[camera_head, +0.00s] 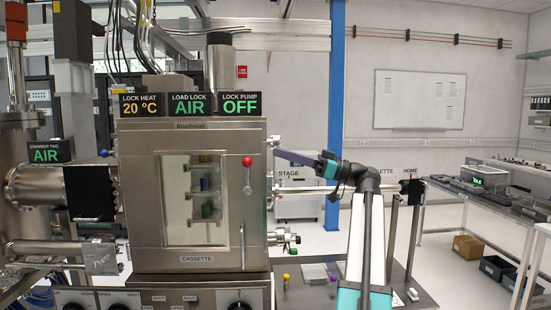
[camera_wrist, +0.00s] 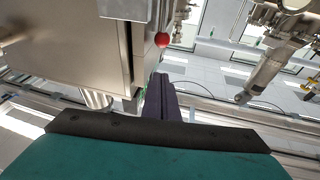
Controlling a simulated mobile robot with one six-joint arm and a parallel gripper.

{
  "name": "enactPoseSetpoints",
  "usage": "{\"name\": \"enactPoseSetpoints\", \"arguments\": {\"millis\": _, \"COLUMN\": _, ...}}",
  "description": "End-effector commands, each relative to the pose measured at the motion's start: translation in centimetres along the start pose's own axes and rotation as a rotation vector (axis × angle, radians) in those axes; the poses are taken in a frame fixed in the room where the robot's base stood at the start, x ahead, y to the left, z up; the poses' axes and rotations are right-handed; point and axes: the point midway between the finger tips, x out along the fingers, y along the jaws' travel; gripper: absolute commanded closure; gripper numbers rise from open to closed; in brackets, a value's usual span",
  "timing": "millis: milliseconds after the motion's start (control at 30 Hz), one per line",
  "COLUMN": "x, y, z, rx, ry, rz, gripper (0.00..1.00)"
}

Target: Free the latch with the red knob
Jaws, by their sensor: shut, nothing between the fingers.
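The red knob (camera_head: 247,161) tops a metal latch lever (camera_head: 248,182) on the right side of the steel load lock door (camera_head: 168,198). The lever hangs straight down from the knob. My gripper (camera_head: 279,154) is shut and empty, its purple fingers pointing left, to the right of the chamber's front edge at about knob height. In the wrist view the shut fingers (camera_wrist: 160,80) point up the picture toward the red knob (camera_wrist: 162,40), with a visible gap between them. The latch's lever is hard to make out there.
A vertical door handle (camera_head: 242,246) sits below the latch. Metal fittings (camera_head: 284,238) stick out of the chamber's right side, below my gripper. A door window shows a cassette (camera_head: 205,188) inside. A blue post (camera_head: 337,90) stands behind my arm.

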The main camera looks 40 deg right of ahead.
Motion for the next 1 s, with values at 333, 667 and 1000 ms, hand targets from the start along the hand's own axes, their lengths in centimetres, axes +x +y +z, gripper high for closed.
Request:
{"name": "enactPoseSetpoints", "arguments": {"millis": 333, "x": -4.7, "y": 0.0, "z": -2.3, "rx": -0.001, "ry": 0.000, "rz": 0.002, "gripper": 1.00}}
{"name": "enactPoseSetpoints", "arguments": {"millis": 667, "x": -6.7, "y": -0.1, "z": -3.4, "rx": 0.001, "ry": 0.000, "rz": 0.001, "gripper": 1.00}}
{"name": "enactPoseSetpoints", "arguments": {"millis": 1000, "x": -6.7, "y": -0.2, "z": -3.4, "rx": 0.001, "ry": 0.000, "rz": 0.000, "gripper": 1.00}}
